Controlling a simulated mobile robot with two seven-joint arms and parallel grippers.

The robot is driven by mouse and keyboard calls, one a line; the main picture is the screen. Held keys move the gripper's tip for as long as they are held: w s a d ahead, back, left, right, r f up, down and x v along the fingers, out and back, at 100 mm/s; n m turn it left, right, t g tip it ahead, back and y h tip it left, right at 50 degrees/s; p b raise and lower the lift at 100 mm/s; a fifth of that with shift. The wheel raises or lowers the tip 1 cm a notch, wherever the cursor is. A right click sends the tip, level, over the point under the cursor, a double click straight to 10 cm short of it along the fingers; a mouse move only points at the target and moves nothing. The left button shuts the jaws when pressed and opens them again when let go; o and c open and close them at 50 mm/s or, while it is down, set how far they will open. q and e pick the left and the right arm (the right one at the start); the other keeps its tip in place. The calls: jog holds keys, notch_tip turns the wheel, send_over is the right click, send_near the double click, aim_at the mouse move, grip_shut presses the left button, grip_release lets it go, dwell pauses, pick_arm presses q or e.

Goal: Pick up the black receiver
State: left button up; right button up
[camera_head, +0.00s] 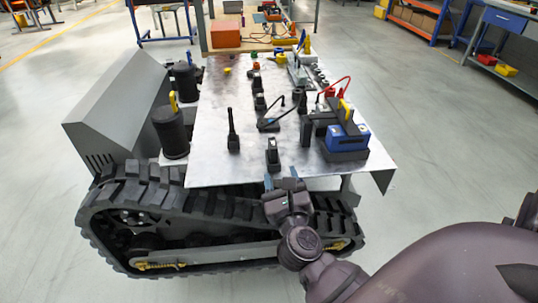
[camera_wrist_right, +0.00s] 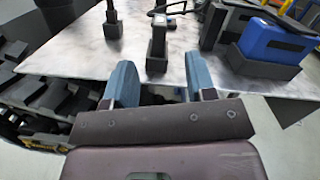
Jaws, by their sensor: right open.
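Several small black devices stand on the metal table (camera_head: 205,110); I cannot tell for certain which one is the receiver. One upright black device (camera_head: 272,155) in a black holder stands near the front edge; it also shows in the right wrist view (camera_wrist_right: 157,42), beyond the gap between my fingers. A black handset with a tall antenna (camera_head: 233,132) stands to its left. My right gripper (camera_head: 284,184) is at the table's front edge, just short of the nearest device. Its two blue fingers are open and empty in the right wrist view (camera_wrist_right: 160,82). My left gripper is out of view.
A blue box (camera_head: 347,138) in a black tray sits at the table's right, beside red and black cables. Black cylinders (camera_head: 172,132) stand on the tracked carrier at left. The tabletop's left front is bare.

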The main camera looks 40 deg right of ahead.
aim_at(274, 154)
jog(key=w+d+m, duration=0.1)
jog(key=w+m+g, duration=0.1)
jog(key=w, duration=0.1)
jog(key=w+d+f+m, duration=0.1)
jog(key=w, duration=0.1)
jog(key=shift+d+f+m+g+b, duration=0.1)
jog(key=shift+d+m+g+b, duration=0.2)
jog(key=shift+m, duration=0.1)
jog(key=shift+r+b+x, duration=0.1)
jog(key=shift+b+x, duration=0.1)
jog(key=shift+x, duration=1.2)
jog(key=shift+r+b+x, duration=0.15)
jog(key=shift+x, duration=1.25)
jog(key=shift+w+d+r, duration=0.1)
jog(key=shift+w+d, duration=0.05)
jog(key=shift+w, duration=0.15)
grip_shut()
